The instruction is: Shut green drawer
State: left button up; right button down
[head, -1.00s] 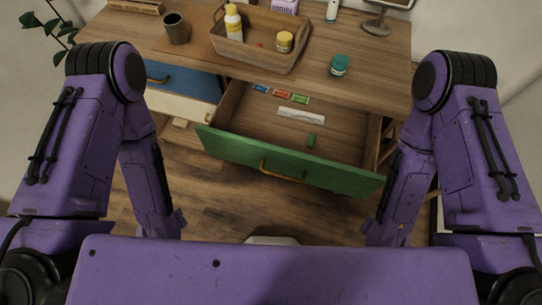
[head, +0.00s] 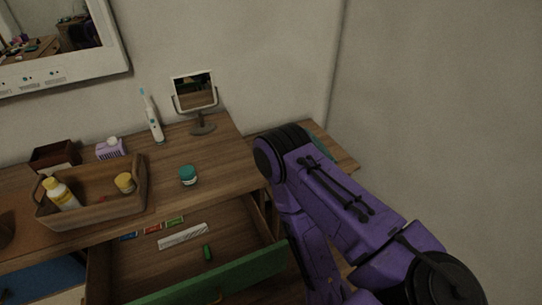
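The green drawer (head: 222,281) stands pulled out from the wooden dresser (head: 222,152), with its green front towards me at the bottom of the head view. Inside lie a white strip (head: 183,236), a small green item (head: 207,253) and several small coloured packets (head: 151,229). My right arm comes in at the right, its purple links beside the drawer's right end. I cannot tell whether it touches the drawer. My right gripper is out of frame below. My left arm and gripper are not in view.
On the dresser top are a wooden basket (head: 98,212) with bottles, a teal jar (head: 188,175), an electric toothbrush (head: 153,120) and a small mirror (head: 196,94). A blue drawer (head: 42,283) is at lower left. Another wooden surface (head: 335,153) lies behind my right arm.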

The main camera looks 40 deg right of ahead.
aim_at(245, 252)
jog(key=z, duration=0.6)
jog(key=k, duration=0.85)
jog(key=u, duration=0.2)
